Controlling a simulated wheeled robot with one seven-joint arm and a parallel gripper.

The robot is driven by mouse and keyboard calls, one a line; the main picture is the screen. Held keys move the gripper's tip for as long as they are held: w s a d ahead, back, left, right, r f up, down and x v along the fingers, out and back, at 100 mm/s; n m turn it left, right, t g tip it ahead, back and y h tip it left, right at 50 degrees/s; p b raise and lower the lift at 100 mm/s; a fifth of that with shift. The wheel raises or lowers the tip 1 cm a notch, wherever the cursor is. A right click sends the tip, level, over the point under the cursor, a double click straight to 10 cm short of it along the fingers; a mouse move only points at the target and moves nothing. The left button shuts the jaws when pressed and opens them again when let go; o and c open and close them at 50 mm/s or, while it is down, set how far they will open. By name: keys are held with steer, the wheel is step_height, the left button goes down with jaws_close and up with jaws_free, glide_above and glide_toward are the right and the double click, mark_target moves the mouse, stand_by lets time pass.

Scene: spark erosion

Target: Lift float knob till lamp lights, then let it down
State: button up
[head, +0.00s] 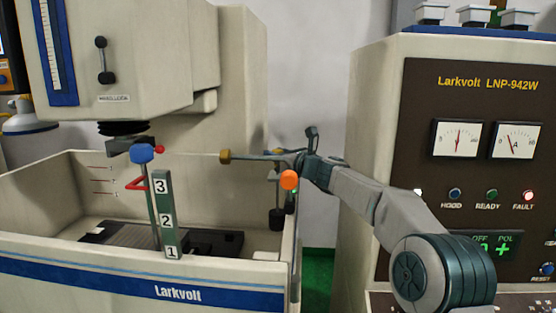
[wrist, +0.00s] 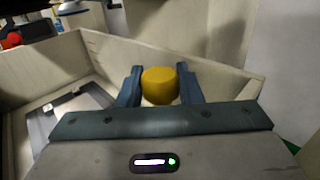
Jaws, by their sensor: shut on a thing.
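A yellow knob (wrist: 159,86) sits between the two fingers of my gripper (wrist: 160,78) in the wrist view, and the gripper is shut on it. On the cabinet, the FAULT lamp (head: 528,196) glows red. The READY lamp (head: 491,195) and HOOD lamp (head: 455,195) look dark. A white lamp (head: 418,192) at the cabinet's left edge is bright, partly behind my arm.
The machine head (head: 150,60) overhangs the tank.

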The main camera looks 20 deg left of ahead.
steer(key=shift+f, duration=0.15)
stand_by(0.5)
steer(key=shift+f+b, duration=1.15)
steer(key=o, duration=0.7)
steer(key=shift+o, duration=0.2)
